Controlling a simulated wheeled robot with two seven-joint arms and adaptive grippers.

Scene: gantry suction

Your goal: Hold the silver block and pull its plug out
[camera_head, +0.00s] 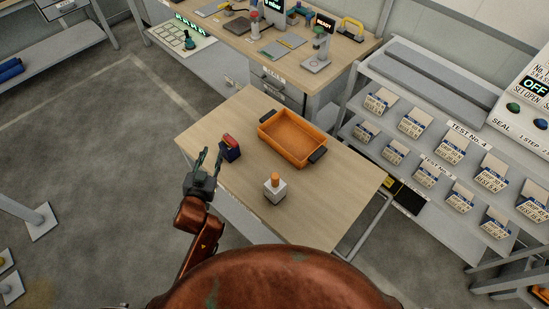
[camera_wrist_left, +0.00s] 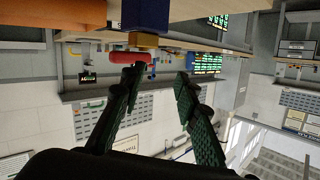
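The silver block (camera_head: 275,193) stands upright on the wooden table, with an orange plug (camera_head: 275,178) in its top. A dark blue block (camera_head: 231,153) with a red plug (camera_head: 227,140) stands farther back and to the left. My left gripper (camera_head: 211,156) is open and empty at the table's left edge, beside the blue block and apart from the silver one. In the left wrist view the fingers (camera_wrist_left: 160,74) are spread, with the red plug (camera_wrist_left: 128,57) near one fingertip. The silver block is not seen there. My right gripper is not in view.
An orange tray (camera_head: 268,132) with dark handles stands behind the silver block on the table (camera_head: 325,200). The wood around the silver block is clear. A cluttered workbench (camera_head: 350,52) stands behind, and a rack of labelled bins (camera_head: 400,137) to the right.

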